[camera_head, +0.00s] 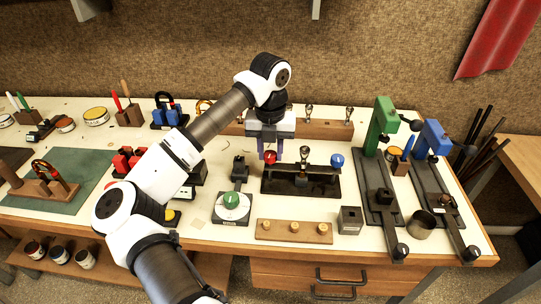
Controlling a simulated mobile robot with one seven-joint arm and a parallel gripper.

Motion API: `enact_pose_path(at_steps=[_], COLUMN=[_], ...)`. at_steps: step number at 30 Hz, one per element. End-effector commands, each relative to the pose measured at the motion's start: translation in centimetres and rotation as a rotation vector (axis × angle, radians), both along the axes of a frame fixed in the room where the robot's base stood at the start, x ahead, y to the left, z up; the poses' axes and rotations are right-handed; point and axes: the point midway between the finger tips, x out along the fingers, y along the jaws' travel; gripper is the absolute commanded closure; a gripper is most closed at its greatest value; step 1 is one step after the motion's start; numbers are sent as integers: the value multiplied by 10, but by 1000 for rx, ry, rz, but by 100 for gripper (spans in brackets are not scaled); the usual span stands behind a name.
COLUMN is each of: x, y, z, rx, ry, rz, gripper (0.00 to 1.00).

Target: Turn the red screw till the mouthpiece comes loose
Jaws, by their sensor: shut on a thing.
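The red screw (270,157) is a red knob at the left end of a black puller fixture (290,188). A blue knob (337,160) is at the fixture's right end. A small metal mouthpiece (304,152) stands upright in the middle of the fixture, between the two knobs. My gripper (270,152) points down over the left end, with its fingers at the red screw and shut on it. The fingers hide part of the knob. I cannot tell from this distance whether the mouthpiece is loose.
A green-dialled device (233,206) stands left of the fixture. A wooden block with pegs (294,232) lies in front. A dark cube (350,220) and green (383,125) and blue (431,140) presses stand to the right. A rack with more mouthpieces (325,129) is behind.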

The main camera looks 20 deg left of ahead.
Motion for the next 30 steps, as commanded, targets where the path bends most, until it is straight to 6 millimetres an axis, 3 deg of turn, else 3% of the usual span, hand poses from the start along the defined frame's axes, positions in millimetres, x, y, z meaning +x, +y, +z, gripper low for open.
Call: enact_pose_path(at_steps=[30], x=[1], y=[2], z=[0], rx=[2], ry=[-4], rz=[-956], gripper=[92])
